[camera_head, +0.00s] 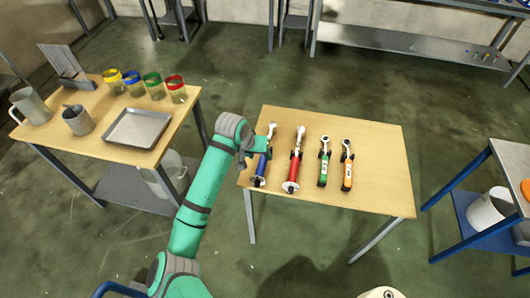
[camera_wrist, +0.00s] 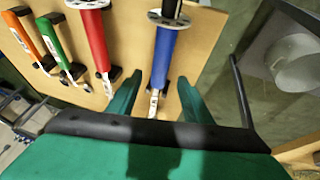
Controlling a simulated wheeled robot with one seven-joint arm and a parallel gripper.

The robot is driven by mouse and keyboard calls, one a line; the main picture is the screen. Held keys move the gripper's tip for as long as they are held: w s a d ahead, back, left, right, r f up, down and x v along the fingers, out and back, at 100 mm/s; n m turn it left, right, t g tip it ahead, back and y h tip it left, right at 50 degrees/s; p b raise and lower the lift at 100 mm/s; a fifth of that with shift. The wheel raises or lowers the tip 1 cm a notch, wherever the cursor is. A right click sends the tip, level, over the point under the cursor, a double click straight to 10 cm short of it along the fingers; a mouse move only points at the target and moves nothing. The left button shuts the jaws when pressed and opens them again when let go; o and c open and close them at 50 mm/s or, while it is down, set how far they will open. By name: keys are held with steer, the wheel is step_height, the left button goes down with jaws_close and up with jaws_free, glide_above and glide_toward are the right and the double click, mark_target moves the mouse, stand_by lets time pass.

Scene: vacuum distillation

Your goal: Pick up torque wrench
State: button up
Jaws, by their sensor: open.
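Several torque wrenches lie side by side on black holders on a wooden table (camera_head: 375,140). From left to right in the head view they are a blue-handled one (camera_head: 261,168), a red-handled one (camera_head: 294,168), a green-handled one (camera_head: 324,165) and an orange-handled one (camera_head: 347,170). My gripper (camera_wrist: 160,95) is open, with its two green fingers on either side of the blue wrench (camera_wrist: 164,52) in the wrist view; I cannot tell whether they touch it. The red wrench (camera_wrist: 96,42) lies beside it. In the head view my arm partly hides the blue wrench's head end.
A second wooden table (camera_head: 60,140) at left holds a metal tray (camera_head: 138,128), metal jugs and several colour-rimmed beakers. A blue-framed table (camera_head: 510,165) stands at right. The right part of the wrench table is clear.

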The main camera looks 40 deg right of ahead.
mark_target(263, 157)
steer(key=x, duration=0.3)
steer(key=shift+w+d+f, duration=0.15)
steer(key=shift+w+f, duration=0.05)
steer(key=shift+f, duration=0.05)
steer(key=shift+s+d+f, duration=0.1)
steer(key=shift+d+f, duration=0.15)
steer(key=shift+f, duration=0.1)
jaws_close()
steer(key=shift+r, duration=0.1)
steer(key=shift+r, duration=0.15)
